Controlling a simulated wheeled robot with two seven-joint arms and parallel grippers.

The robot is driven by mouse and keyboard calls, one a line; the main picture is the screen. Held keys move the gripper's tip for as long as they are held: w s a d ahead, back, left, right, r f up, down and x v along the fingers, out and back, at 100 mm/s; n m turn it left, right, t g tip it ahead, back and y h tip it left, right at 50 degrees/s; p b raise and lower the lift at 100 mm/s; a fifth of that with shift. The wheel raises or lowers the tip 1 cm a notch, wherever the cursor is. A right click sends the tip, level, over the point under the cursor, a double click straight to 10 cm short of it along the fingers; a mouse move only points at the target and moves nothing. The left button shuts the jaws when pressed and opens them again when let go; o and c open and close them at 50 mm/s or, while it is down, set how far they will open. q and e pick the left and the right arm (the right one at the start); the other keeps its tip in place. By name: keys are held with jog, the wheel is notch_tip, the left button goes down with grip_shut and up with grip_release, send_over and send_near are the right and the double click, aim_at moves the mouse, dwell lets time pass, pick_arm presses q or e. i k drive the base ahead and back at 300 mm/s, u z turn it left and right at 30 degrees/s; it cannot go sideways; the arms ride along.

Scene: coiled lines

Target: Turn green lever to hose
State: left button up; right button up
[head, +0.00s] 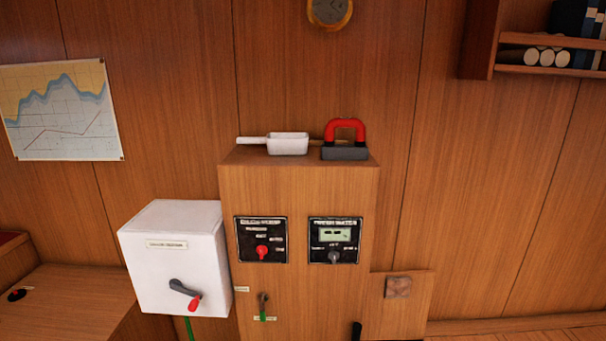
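A small lever (263,306) with a green lower part and a darker top sits low on the front of the wooden cabinet (300,190). It hangs about straight down. A small label (242,289) is at its upper left and another label (265,318) is at its lower end; both are too small to read. A green hose or pipe (190,328) comes out below the white box (170,260) on the left. Neither of my grippers shows in the head view.
The white box carries a grey crank with a red handle (194,302). Two black panels with a red knob (262,251) and a grey knob (334,256) are above the lever. A scoop (288,144) and a red-handled block (345,140) lie on top. A dark upright piece (356,331) is cut off below.

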aim_at(263, 318)
jog(key=u, duration=0.7)
jog(key=k, duration=0.6)
jog(key=z, duration=1.4)
jog(key=i, duration=0.5)
